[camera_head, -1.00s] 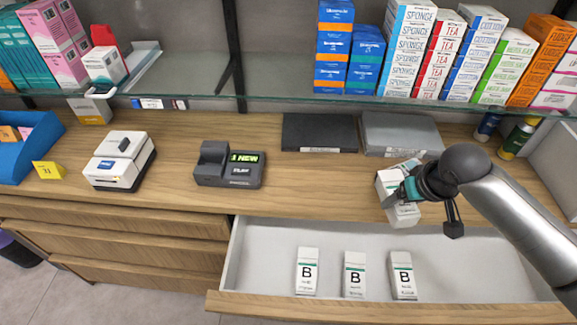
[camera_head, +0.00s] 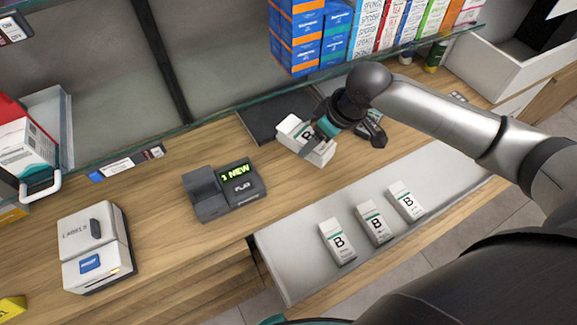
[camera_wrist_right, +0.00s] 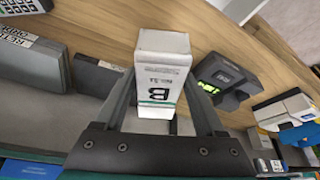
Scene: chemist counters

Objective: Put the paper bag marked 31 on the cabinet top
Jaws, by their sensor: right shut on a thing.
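My right gripper (camera_head: 322,128) is shut on a white box (camera_head: 297,140) with a green stripe and a letter B, held above the wooden counter (camera_head: 165,185) in the head view. The right wrist view shows this box (camera_wrist_right: 160,75) between the fingers (camera_wrist_right: 160,112); its small print is too small to read surely. No paper bag marked 31 can be made out, and I cannot tell which surface is the cabinet top. My left gripper is not in view.
A dark device reading NEW (camera_head: 225,188) and a white label printer (camera_head: 92,248) stand on the counter. A glass shelf (camera_head: 215,115) with medicine boxes overhangs behind.

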